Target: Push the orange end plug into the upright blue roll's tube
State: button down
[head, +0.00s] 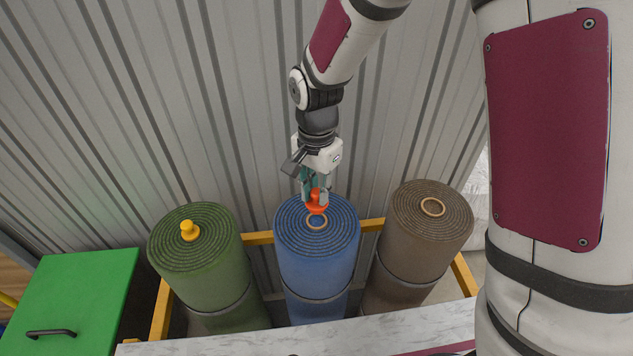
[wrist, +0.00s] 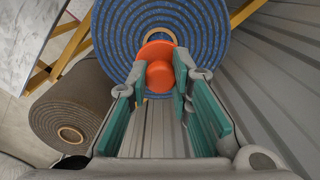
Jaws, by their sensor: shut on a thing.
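The orange end plug (head: 316,206) is held between the fingers of my gripper (head: 314,192), which is shut on it. The upright blue roll (head: 290,240) stands in the middle, its tan tube (head: 317,223) open at the top centre. In the head view the plug appears just behind the tube's ring. In the wrist view the orange plug (wrist: 160,68) covers part of the blue roll's top (wrist: 115,25) and most of the tube's ring (wrist: 158,34). I cannot tell how high the plug is above the top.
A green roll (head: 205,260) with a yellow plug (head: 189,230) stands at left. A brown roll (head: 420,245) with an open tube stands at right. A yellow frame (head: 259,238) runs behind them, before a corrugated wall (head: 130,120). A green box (head: 85,290) and pale ledge (head: 400,328) are nearer.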

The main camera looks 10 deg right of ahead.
aim_at(317, 209)
jog(key=shift+f+b, duration=0.4)
jog(key=shift+f, duration=1.1)
jog(key=shift+f, duration=1.65)
dwell(1.4)
jog(key=c, duration=1.4)
grip_release()
jog(key=shift+o, duration=0.2)
notch_tip(317, 209, up, 12)
jog(key=s+d+r+n+t, duration=0.2)
jog(key=s+d+r+n, duration=0.35)
jog(key=r, duration=0.55)
jog(key=s+d+r+n+t, duration=0.1)
jog(key=s+d+r, duration=0.1)
jog(key=s, duration=0.4)
jog(key=s+d+r+n+t, duration=0.2)
jog(key=s+d+r, duration=0.1)
jog(key=s+d, duration=0.2)
jog(key=shift+s+r+t, duration=0.3)
jog(key=shift+s, duration=0.7)
